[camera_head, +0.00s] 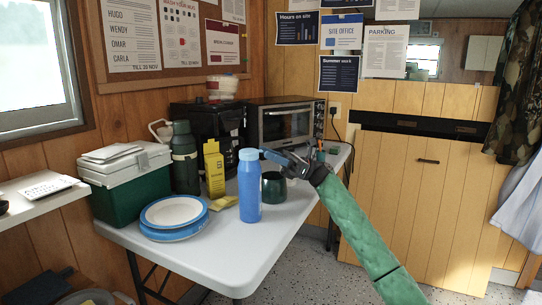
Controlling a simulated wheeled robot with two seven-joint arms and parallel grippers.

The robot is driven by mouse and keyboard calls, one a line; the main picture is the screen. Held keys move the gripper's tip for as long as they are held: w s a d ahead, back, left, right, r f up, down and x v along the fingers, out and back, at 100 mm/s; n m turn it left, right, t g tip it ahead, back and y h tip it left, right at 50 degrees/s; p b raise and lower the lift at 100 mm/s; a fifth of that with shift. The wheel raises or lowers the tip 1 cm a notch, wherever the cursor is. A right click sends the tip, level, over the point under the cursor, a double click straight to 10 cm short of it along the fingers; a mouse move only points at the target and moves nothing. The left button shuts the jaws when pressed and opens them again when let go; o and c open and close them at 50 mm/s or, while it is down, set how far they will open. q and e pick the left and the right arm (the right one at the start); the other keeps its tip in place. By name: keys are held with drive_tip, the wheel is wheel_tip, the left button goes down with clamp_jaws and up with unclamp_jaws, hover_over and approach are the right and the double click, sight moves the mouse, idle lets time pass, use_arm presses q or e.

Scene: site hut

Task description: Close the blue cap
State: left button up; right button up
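A blue bottle (250,190) stands upright near the front edge of the white table (215,255). Its lighter blue cap (249,154) sits on top of the bottle; I cannot tell how tightly it is seated. My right gripper (274,158) comes in from the right at about cap height, its tip just to the right of the cap. It is small and dark here, and I cannot tell whether its fingers are apart or touch the cap. My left gripper is out of view.
A dark green mug (273,187) stands close behind and right of the bottle. Stacked plates (173,217), a yellow box (214,172), a green flask (184,160) and a cooler (124,187) are to the left. The table's front is clear.

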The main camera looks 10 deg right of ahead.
drive_tip(key=shift+d, duration=0.1)
drive_tip(key=v, duration=0.7)
drive_tip(key=shift+d+f, duration=0.2)
drive_tip(key=shift+d, duration=0.05)
